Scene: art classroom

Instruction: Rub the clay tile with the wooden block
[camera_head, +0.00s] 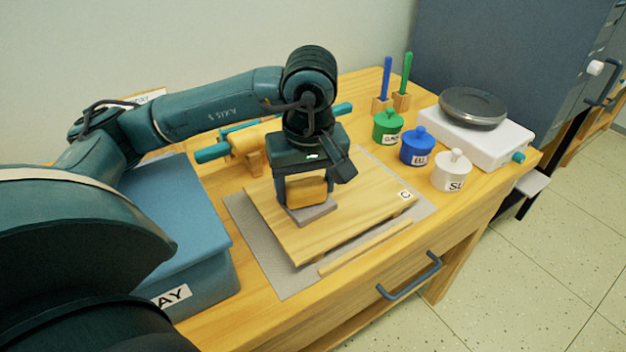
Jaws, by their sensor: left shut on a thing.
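My left gripper (304,184) points down over the wooden board (345,218) on the table. It is shut on the wooden block (307,191), a small yellowish block between its fingers. The clay tile (312,215), a flat grey-brown slab, lies on the board directly under the block. The block's lower edge appears to meet the tile's top, but I cannot tell for sure whether they touch. Part of the tile is hidden by the block and gripper. My right gripper is not in view.
The board rests on a grey mat (268,268) with a thin wooden strip (365,248) in front. Green (387,127), blue (417,148) and white (452,172) jars and a wheel (472,105) stand right.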

